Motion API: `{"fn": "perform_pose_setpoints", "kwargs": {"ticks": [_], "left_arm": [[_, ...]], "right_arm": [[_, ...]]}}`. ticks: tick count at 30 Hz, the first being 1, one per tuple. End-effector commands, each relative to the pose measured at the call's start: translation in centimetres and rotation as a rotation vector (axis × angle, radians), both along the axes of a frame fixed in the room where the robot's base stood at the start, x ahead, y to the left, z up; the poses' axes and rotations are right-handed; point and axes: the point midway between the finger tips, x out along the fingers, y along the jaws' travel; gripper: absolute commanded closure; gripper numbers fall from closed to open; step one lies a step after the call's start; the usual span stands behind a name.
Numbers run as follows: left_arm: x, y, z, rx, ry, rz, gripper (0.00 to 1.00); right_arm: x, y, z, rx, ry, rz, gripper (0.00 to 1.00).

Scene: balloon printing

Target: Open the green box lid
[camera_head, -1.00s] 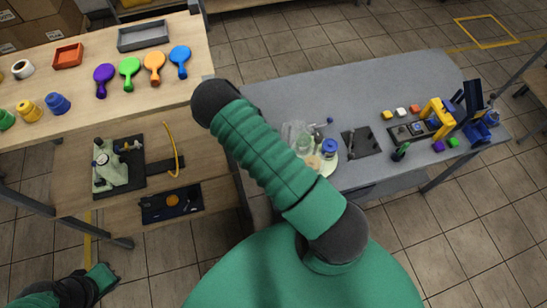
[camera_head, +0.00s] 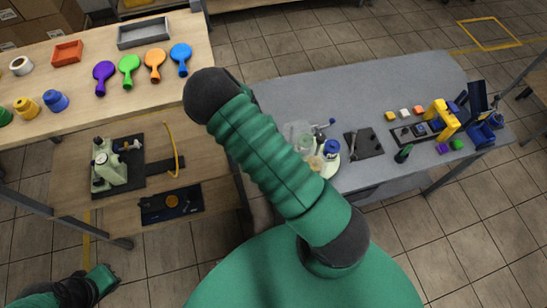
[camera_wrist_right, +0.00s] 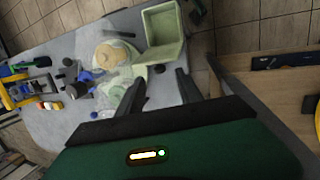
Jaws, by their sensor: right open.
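In the right wrist view a pale green box (camera_wrist_right: 166,24) lies at the table's edge, beyond my fingertips. A square, rimmed hollow of it faces the camera; I cannot tell whether this is the raised lid or the body. My right gripper (camera_wrist_right: 160,84) is open and empty, its two dark fingers apart, with the box ahead of them. I see no contact with the box. In the head view my right arm covers the box and the right gripper.
Beside the box are a beige round thing (camera_wrist_right: 109,54) and clear vessels (camera_wrist_right: 115,80) on the grey table (camera_head: 300,90). A blue-topped jar (camera_head: 332,147) stands nearby. A wooden bench (camera_wrist_right: 270,85) adjoins the table. The table's far part (camera_head: 370,80) is clear.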

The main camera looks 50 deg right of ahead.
Motion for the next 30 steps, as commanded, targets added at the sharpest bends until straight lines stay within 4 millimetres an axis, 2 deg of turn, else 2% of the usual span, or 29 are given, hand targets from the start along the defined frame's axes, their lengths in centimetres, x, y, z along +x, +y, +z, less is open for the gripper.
{"fn": "perform_pose_setpoints", "kwargs": {"ticks": [3,8,23,26,29,30], "left_arm": [[0.0,0.0,-0.8,0.0,0.0,0.0,1.0],[0.0,0.0,-1.0,0.0,0.0,0.0,1.0],[0.0,0.0,-1.2,0.0,0.0,0.0,1.0],[0.0,0.0,-2.4,0.0,0.0,0.0,1.0],[0.0,0.0,-5.1,0.0,0.0,0.0,1.0],[0.0,0.0,-6.5,0.0,0.0,0.0,1.0]], "right_arm": [[0.9,0.4,2.3,0.001,-0.003,0.001,0.57],[1.3,0.6,4.2,0.0,0.0,0.0,0.57],[1.3,0.8,4.4,0.004,-0.002,0.001,0.57],[1.1,2.1,3.9,0.03,-0.032,0.017,0.57],[0.4,5.6,3.2,0.09,-0.106,0.077,0.57],[0.0,7.6,3.0,0.117,-0.152,0.122,0.57]]}}
